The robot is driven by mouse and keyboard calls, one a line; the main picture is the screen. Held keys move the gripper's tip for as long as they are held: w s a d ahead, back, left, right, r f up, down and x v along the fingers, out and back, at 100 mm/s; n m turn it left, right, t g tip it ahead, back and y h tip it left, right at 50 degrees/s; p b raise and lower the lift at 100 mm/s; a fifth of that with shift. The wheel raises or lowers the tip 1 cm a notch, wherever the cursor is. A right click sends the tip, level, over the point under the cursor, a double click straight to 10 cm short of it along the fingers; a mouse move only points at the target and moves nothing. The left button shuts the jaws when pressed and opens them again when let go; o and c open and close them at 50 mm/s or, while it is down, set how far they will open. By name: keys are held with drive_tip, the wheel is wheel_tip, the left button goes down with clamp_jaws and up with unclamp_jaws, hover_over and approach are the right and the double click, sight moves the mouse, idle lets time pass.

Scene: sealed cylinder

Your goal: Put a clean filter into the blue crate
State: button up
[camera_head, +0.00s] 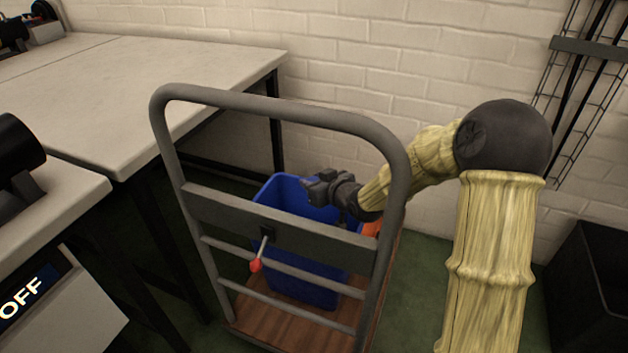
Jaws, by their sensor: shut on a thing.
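The blue crate (279,190) stands on a flatbed cart, partly behind the cart's grey handle frame. My gripper (312,187) is over the crate's opening, near its rim, at the end of my arm reaching in from the right. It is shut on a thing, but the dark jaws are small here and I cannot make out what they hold. No filter can be clearly seen. The crate's inside is mostly hidden by the gripper and the cart's crossbar.
The cart's handle frame (270,102) rises in front of the crate. A red-tipped lever (256,265) hangs on it. An orange thing (371,229) is right of the crate. Tables (150,70) fill the left. A black bin (590,290) stands at right.

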drive_tip(key=shift+f+b, duration=0.4)
drive_tip(key=shift+f, duration=0.45)
drive_tip(key=o, duration=1.1)
drive_tip(key=shift+c, duration=0.2)
drive_tip(key=p+v, duration=0.4)
drive_tip(key=v, duration=1.3)
drive_tip(key=shift+s+d+p, duration=0.15)
drive_tip(key=shift+d+p, duration=0.05)
drive_tip(key=shift+p, duration=0.1)
